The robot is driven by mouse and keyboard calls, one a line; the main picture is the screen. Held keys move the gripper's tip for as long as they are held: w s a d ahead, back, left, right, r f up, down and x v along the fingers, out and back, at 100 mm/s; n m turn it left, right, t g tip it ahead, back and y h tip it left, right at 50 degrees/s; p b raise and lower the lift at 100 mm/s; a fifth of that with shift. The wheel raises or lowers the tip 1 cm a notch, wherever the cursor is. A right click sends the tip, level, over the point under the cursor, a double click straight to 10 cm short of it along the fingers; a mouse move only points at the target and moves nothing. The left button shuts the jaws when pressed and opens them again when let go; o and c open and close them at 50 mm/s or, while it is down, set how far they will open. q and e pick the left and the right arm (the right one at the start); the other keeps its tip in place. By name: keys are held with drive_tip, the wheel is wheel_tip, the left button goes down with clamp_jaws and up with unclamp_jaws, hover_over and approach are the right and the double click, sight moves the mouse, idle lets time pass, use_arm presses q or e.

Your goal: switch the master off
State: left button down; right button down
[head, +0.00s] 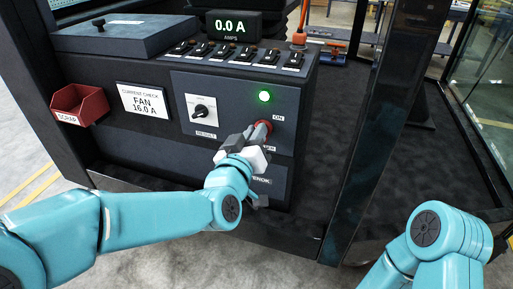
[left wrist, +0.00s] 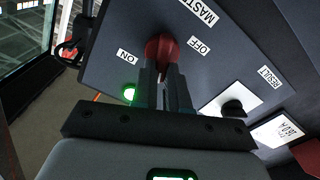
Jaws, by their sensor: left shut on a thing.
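The red master switch (head: 264,126) is on the grey panel on the front of the dark console, below a lit green lamp (head: 264,96). My left gripper (head: 258,133) is shut on its handle and partly covers it in the head view. In the left wrist view the red switch (left wrist: 160,44) sits between my left fingertips (left wrist: 163,70), with the ON label (left wrist: 127,56) on one side and the OFF label (left wrist: 199,46) on the other. I cannot tell for sure which label the handle points to. The green lamp (left wrist: 130,94) shows lit there too. My right gripper is out of view.
A black rotary selector (head: 201,111) is left of the switch. A row of rocker switches (head: 240,55) and a display reading 0.0 A (head: 232,24) are above. A red scrap bin (head: 80,104) juts out at left. A dark post (head: 375,120) stands right of the console.

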use_arm(q)
drive_tip(key=shift+w+a+f+n+b, duration=0.1)
drive_tip(key=shift+a+f+n+b, duration=0.1)
drive_tip(key=shift+n+b, duration=1.95)
drive_tip(key=shift+a+f+n+b, duration=0.1)
drive_tip(key=shift+f+n+b, duration=0.1)
drive_tip(key=shift+n+b, duration=2)
drive_tip(key=shift+w+a+f+n+b, duration=0.1)
drive_tip(key=shift+f+n+b, duration=0.1)
drive_tip(key=shift+n+b, duration=1.95)
drive_tip(key=c, duration=1.1)
unclamp_jaws()
drive_tip(key=shift+c, duration=0.2)
drive_tip(key=shift+s, duration=0.1)
